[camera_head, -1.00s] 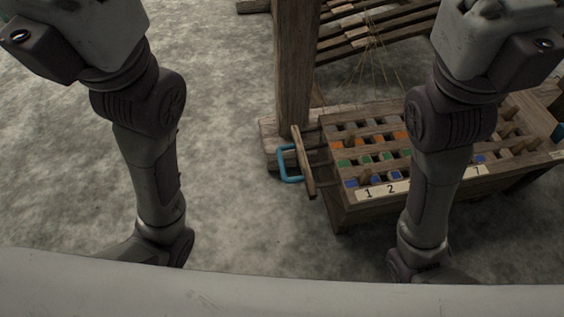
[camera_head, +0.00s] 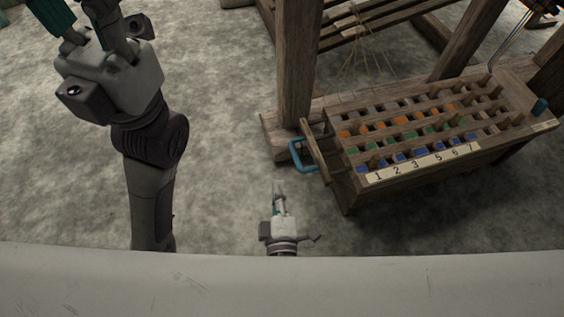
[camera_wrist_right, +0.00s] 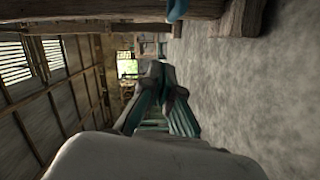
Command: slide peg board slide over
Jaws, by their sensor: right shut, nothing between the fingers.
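The peg board (camera_head: 410,178) is a wooden box with rows of orange, green and blue squares, wooden pegs and a number strip, at the right of the head view. Its slide shows a wooden end bar (camera_head: 314,150) with a blue handle (camera_head: 296,156) at the board's left end. Part of a blue piece (camera_wrist_right: 176,9) shows at the top of the right wrist view. My right gripper (camera_head: 278,187) is shut and empty, below and left of the handle and apart from it. My left gripper (camera_head: 82,22) is at the upper left, far from the board; its fingertips are cut off.
The wooden loom post (camera_head: 296,70) stands right behind the handle. Loom beams and strings (camera_head: 368,55) are behind the board. The grey floor (camera_head: 225,150) between my left arm and the board is clear.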

